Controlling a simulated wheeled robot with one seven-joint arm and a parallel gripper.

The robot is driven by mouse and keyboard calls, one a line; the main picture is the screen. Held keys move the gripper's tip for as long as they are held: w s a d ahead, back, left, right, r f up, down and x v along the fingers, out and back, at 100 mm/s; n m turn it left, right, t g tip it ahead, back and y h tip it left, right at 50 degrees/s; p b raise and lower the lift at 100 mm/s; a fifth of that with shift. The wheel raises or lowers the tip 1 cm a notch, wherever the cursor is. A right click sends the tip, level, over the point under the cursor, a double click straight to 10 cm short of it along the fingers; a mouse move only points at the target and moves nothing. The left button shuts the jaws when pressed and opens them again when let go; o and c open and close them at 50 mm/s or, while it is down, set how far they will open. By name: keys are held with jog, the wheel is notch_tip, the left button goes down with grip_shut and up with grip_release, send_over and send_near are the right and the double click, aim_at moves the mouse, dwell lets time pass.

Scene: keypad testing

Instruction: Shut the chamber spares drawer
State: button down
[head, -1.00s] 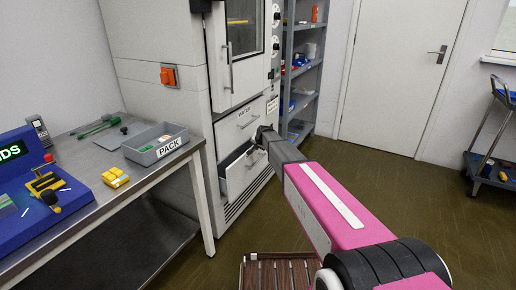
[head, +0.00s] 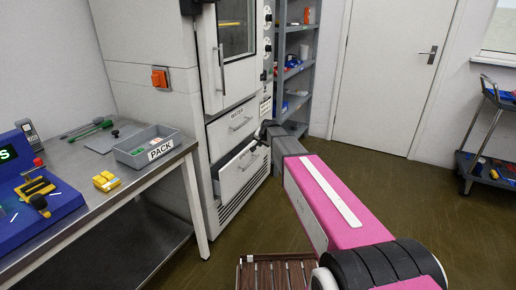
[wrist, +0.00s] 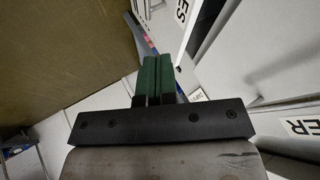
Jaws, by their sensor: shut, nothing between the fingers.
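Two pale drawers sit under the door of the tall test chamber. The lower drawer (head: 243,174) stands partly open, with a dark gap showing above its front. The upper drawer (head: 232,125) looks shut. My gripper (head: 265,132) is by the right side of the drawer fronts, close to the lower drawer's upper right corner. In the wrist view its green fingers (wrist: 158,76) are together and empty.
A metal bench (head: 160,172) with a grey PACK bin (head: 130,158) stands left of the chamber. Grey shelving (head: 290,72) is behind my gripper. A slatted wooden item (head: 278,274) is low in front. The floor to the right is clear up to a trolley (head: 492,168).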

jog(key=m+t+y, duration=0.2)
jog(key=m+y, duration=1.1)
jog(key=m, duration=0.6)
send_near(244, 153)
jog(key=x, duration=0.7)
jog(key=shift+w+a, duration=0.15)
jog(key=shift+a, duration=0.1)
jog(key=shift+x, duration=2.6)
